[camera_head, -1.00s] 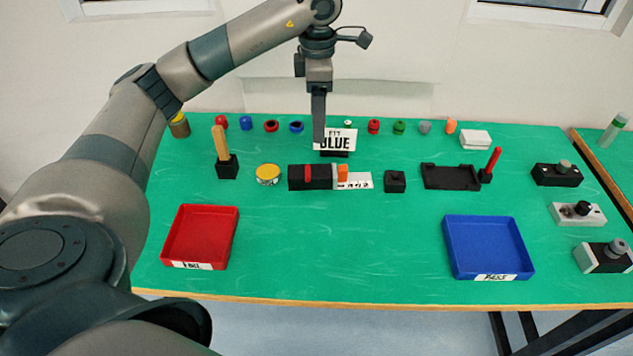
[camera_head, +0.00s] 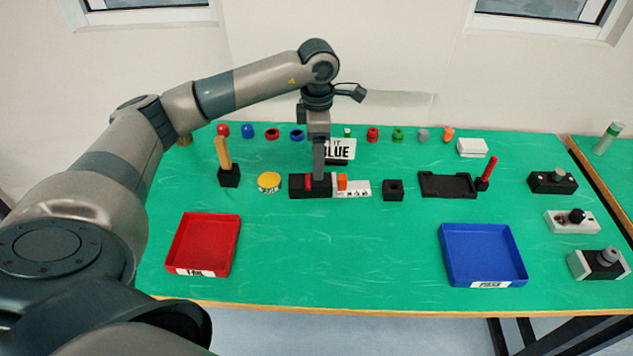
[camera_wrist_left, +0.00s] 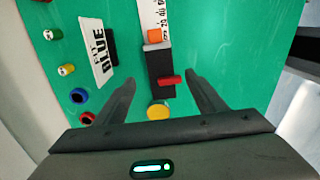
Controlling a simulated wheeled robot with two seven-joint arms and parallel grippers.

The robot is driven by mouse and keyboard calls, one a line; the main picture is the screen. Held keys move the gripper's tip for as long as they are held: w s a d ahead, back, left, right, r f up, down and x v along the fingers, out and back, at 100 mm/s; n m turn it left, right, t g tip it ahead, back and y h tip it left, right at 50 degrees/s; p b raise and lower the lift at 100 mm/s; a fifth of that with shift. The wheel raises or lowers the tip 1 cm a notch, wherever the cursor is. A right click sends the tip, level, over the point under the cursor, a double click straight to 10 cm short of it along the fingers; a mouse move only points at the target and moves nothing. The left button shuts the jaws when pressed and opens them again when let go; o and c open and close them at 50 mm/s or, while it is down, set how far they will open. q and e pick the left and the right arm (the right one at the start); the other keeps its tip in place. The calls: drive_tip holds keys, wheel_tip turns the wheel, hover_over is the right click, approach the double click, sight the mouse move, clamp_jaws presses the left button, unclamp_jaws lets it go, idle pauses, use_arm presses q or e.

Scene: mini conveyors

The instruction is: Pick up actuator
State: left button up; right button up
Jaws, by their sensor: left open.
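No label marks any part as the actuator. A black block (camera_head: 297,187) with a red bar (camera_head: 308,181) lies mid-table, beside an orange piece (camera_head: 342,182) and a white scale strip (camera_head: 358,190). My left gripper (camera_head: 318,177) points down at this block. In the left wrist view my open fingers (camera_wrist_left: 160,82) lie on either side of the block (camera_wrist_left: 160,62), with nothing held. Whether they touch it cannot be told. Small coloured parts line the back, including a blue knob (camera_head: 247,131) and a blue ring (camera_head: 296,134). My right gripper is not in view.
A sign (camera_head: 340,148) reading BLUE stands behind the block. A yellow disc (camera_head: 269,182) and a black holder (camera_head: 229,176) are left, a black cube (camera_head: 393,190) right. Red (camera_head: 174,255) and blue (camera_head: 521,270) trays stand in front, with clear table between.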

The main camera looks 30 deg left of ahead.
sight(317, 182)
use_arm(q)
drive_tip(key=shift+f+p, duration=0.45)
drive_tip(key=shift+f, duration=1.5)
drive_tip(key=shift+s+f+p, duration=0.1)
drive_tip(key=shift+f+p, duration=0.55)
drive_tip(key=shift+p, duration=0.1)
wheel_tip(317, 182, down, 3)
drive_tip(key=shift+a+p, duration=0.1)
drive_tip(key=shift+p, duration=0.65)
drive_tip(key=shift+f, duration=0.5)
drive_tip(key=shift+r, duration=0.1)
drive_tip(key=c, duration=1.5)
